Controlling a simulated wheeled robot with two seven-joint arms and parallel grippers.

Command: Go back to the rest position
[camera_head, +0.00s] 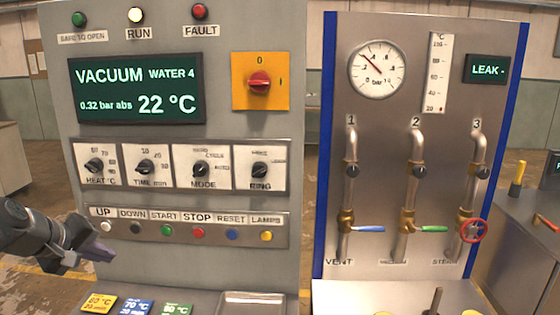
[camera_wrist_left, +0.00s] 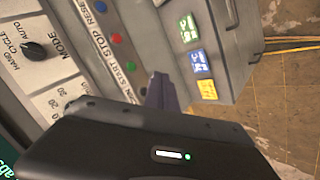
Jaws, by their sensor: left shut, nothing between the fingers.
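My left gripper (camera_head: 97,252) comes in from the left in the head view, in front of the lower left of the grey control panel (camera_head: 190,258). It is shut and empty, just below the button row near the UP button (camera_head: 106,226). In the left wrist view its dark fingers (camera_wrist_left: 161,92) point at the button row and the ledge with coloured cards. I cannot tell from these views whether it touches the panel. My right gripper is not in view.
Coloured cards (camera_head: 137,306) and a metal tray (camera_head: 252,300) lie on the ledge below the panel. To the right stands a pipe panel (camera_head: 385,215) with a gauge (camera_head: 376,69), valves and a red handwheel (camera_head: 474,231). A grey bench (camera_head: 520,215) is at the far right.

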